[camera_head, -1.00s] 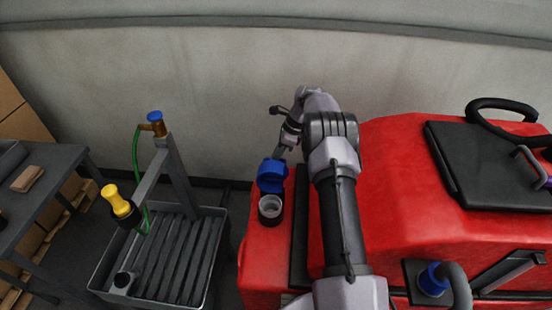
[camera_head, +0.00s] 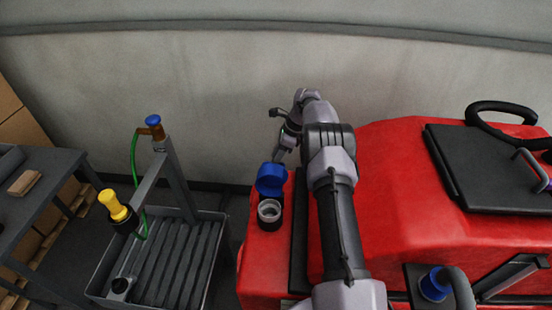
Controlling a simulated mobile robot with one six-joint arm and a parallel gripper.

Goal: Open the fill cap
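The blue fill cap (camera_head: 271,179) stands tipped up on the far side of the round filler neck (camera_head: 269,212), on the left end of the red scrubber machine (camera_head: 390,200). The neck's grey ring and opening are uncovered. My gripper (camera_head: 278,158) is just behind and above the cap, pointing down toward it. Its fingertips are small and partly hidden by the cap, so I cannot tell whether they touch it or whether they are open.
To the left stands a grey slatted basin (camera_head: 170,260) with a post, a blue-topped tap (camera_head: 153,120), a green hose (camera_head: 135,165) and a yellow-handled nozzle (camera_head: 113,205). A dark table (camera_head: 45,190) is at far left. Another blue cap (camera_head: 435,283) is at lower right.

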